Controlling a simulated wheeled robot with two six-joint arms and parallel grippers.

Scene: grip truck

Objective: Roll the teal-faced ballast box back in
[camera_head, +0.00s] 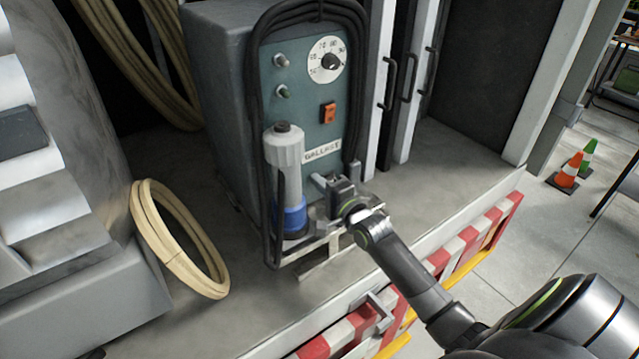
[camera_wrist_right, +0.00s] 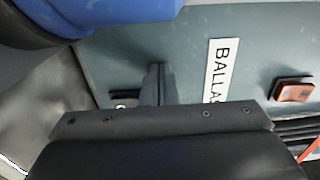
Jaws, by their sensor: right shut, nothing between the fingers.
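The teal-faced ballast box (camera_head: 305,110) stands on the truck bed, with a dial, an orange switch and a "BALLAST" label on its face. A grey and blue plug (camera_head: 285,165) stands in front of the face at its lower left. My right gripper (camera_head: 325,185) is shut with nothing in it, its tips at the lower part of the face just below the label. In the right wrist view the shut fingers (camera_wrist_right: 158,85) point at the teal face (camera_wrist_right: 150,50) beside the label; I cannot tell if they touch it. My left gripper is not in view.
A coiled tan hose (camera_head: 170,255) lies on the bed (camera_head: 235,320) left of the box. White panels with dark handles (camera_head: 390,85) stand right of it. A red and white striped edge (camera_head: 460,250) runs along the bed's front. Traffic cones (camera_head: 568,172) stand on the floor at right.

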